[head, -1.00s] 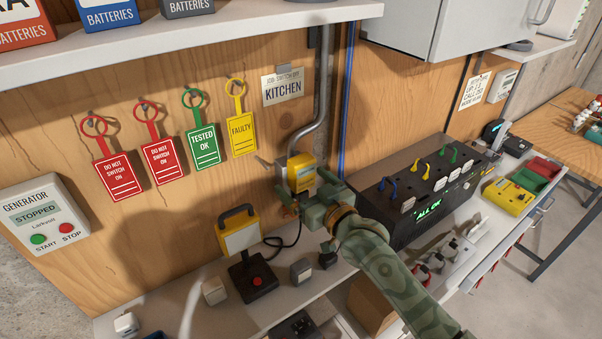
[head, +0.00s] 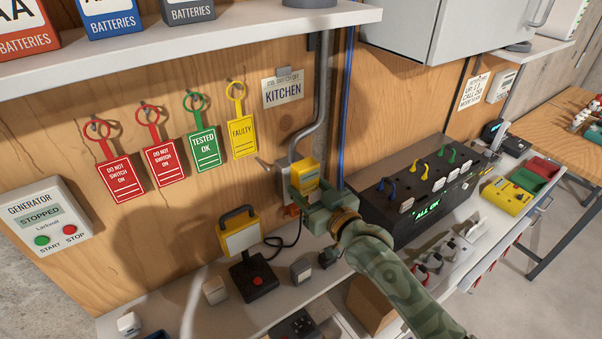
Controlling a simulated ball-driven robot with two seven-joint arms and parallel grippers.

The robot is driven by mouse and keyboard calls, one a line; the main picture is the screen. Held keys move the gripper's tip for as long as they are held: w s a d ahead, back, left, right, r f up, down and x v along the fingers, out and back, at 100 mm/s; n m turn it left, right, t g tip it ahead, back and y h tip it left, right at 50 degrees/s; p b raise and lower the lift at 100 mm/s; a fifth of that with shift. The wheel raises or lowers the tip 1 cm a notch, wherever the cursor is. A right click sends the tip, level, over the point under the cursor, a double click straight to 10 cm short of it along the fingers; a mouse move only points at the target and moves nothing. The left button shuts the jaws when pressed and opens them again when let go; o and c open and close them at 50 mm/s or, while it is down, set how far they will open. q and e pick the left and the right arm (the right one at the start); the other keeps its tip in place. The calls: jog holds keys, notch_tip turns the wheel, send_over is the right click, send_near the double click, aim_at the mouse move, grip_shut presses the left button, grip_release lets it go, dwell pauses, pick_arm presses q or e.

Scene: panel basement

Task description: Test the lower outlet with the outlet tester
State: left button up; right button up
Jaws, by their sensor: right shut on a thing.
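The outlet tester (head: 304,172) is a small yellow block with a pale label. My right gripper (head: 312,191) is shut on it and holds it in front of the wall. Behind it, a grey outlet box (head: 282,181) at the foot of the conduit is mostly hidden by the tester and the gripper. I cannot tell whether the tester is plugged in or just in front of the box. Which outlet is the lower one does not show clearly. My left gripper is out of view.
A yellow work lamp (head: 239,236) and a black box with a red button (head: 255,278) stand on the bench below. A black test unit (head: 412,205) reading "ALL OK" stands at right. Hanging tags (head: 205,148) and a generator panel (head: 43,217) are at left.

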aim_at(309, 190)
jog(key=shift+p+v, duration=1.45)
jog(key=shift+v, duration=0.85)
